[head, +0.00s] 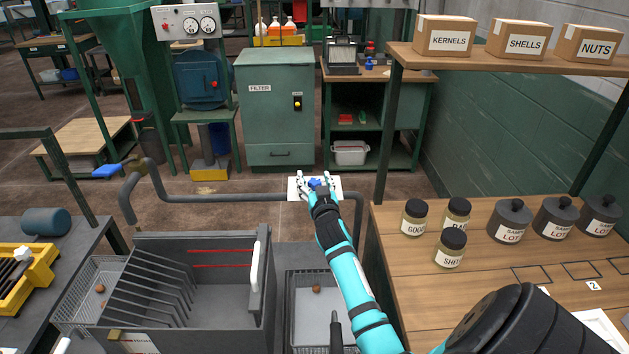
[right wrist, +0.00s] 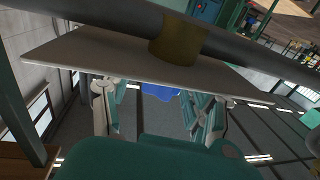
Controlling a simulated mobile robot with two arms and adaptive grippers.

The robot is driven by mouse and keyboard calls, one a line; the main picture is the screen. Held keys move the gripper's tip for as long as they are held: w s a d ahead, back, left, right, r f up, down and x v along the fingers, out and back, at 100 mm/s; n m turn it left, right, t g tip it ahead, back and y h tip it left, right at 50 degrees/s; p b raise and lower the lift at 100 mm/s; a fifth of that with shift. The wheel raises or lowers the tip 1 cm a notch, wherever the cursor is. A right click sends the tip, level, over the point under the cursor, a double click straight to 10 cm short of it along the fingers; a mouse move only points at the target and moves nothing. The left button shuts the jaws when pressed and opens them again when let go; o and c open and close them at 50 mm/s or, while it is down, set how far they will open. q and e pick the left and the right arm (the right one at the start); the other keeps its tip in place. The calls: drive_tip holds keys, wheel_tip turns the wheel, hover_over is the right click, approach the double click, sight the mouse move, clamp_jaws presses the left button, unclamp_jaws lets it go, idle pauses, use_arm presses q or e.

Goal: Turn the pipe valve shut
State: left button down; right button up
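A blue valve handle (head: 317,183) shows in front of a white plate (head: 296,190) on the grey pipe (head: 230,198) in the head view. My right gripper (head: 315,181) is at this handle. In the right wrist view its two fingers stand wide apart, with part of the blue handle (right wrist: 160,92) between them and a visible gap on the left. The plate (right wrist: 110,60) and a brass fitting (right wrist: 178,40) on the pipe lie just beyond. Whether a finger touches the handle is unclear. Another blue lever (head: 107,170) is at the pipe's left end. My left gripper is out of view.
A wooden bench with jars (head: 450,248) stands right of my arm, under a shelf (head: 490,62) of boxes. A grey slotted bin (head: 190,290) and a wire basket (head: 315,310) stand at the front. A green filter cabinet (head: 276,110) stands behind the pipe.

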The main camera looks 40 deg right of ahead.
clamp_jaws()
drive_tip(key=shift+w+f, duration=0.1)
drive_tip(key=shift+f, duration=0.05)
